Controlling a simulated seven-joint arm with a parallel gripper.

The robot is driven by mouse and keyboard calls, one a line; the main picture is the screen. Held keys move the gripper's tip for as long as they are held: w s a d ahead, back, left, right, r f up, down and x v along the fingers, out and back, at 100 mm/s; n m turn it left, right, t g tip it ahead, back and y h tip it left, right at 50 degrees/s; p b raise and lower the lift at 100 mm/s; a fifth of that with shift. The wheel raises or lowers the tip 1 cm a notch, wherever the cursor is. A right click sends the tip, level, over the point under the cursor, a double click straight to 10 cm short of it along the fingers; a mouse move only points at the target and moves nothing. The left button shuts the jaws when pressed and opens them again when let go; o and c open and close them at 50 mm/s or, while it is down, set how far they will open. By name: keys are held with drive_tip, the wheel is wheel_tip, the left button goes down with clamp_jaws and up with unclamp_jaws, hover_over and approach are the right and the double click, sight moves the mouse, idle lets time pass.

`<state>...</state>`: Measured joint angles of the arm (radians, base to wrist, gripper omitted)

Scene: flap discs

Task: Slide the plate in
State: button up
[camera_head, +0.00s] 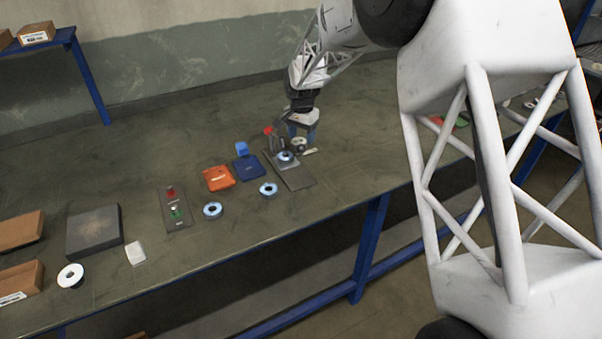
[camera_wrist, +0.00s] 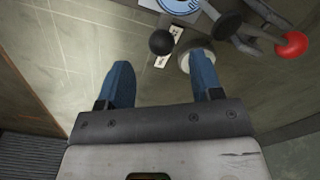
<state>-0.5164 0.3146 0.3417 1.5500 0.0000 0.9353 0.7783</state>
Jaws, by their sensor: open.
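A grey base plate (camera_head: 297,177) lies on the bench under a small fixture, with a blue-and-silver flap disc (camera_head: 285,157) on it. The disc's edge also shows at the top of the wrist view (camera_wrist: 181,5). A red lever knob (camera_head: 267,131) stands at the fixture's back; it also shows at the right of the wrist view (camera_wrist: 292,44). My gripper (camera_head: 301,135) is behind the fixture, its blue fingers apart and empty. In the wrist view, a black ball knob (camera_wrist: 162,42) appears between and beyond the fingertips (camera_wrist: 160,75). A pale round part (camera_wrist: 188,60) appears beside the right finger, contact unclear.
Left of the fixture are a blue tray (camera_head: 248,168), an orange tray (camera_head: 218,178), loose discs (camera_head: 268,189) (camera_head: 213,209) and a button panel (camera_head: 173,208). A dark block (camera_head: 93,231) and cardboard boxes (camera_head: 20,231) lie farther left.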

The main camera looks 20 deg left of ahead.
drive_tip(key=shift+r, duration=1.65)
drive_tip(key=shift+s+d+r, duration=0.1)
drive_tip(key=shift+d+r, duration=0.2)
drive_tip(key=shift+d, duration=0.1)
drive_tip(key=s+d+r, duration=0.5)
drive_tip(key=s+d, duration=0.1)
drive_tip(key=d, duration=0.3)
drive_tip(key=s+d+r+n+t, duration=0.1)
drive_tip(key=s+d+r, duration=0.45)
drive_tip(key=d, duration=0.35)
drive_tip(key=s+d+r, duration=0.5)
drive_tip(key=s+d, duration=0.2)
drive_tip(key=d, duration=0.3)
drive_tip(key=s+d+f, duration=0.1)
drive_tip(key=s+d, duration=0.4)
drive_tip(key=s, duration=0.4)
drive_tip(key=s+d+f+n+t, duration=0.1)
drive_tip(key=s+d, duration=0.4)
drive_tip(key=s, duration=0.5)
drive_tip(key=s+d+f, duration=0.1)
drive_tip(key=s+d, duration=0.4)
drive_tip(key=s, duration=0.4)
drive_tip(key=shift+s+n+t, duration=0.2)
drive_tip(key=shift+n+t, duration=0.1)
drive_tip(key=shift+n, duration=0.1)
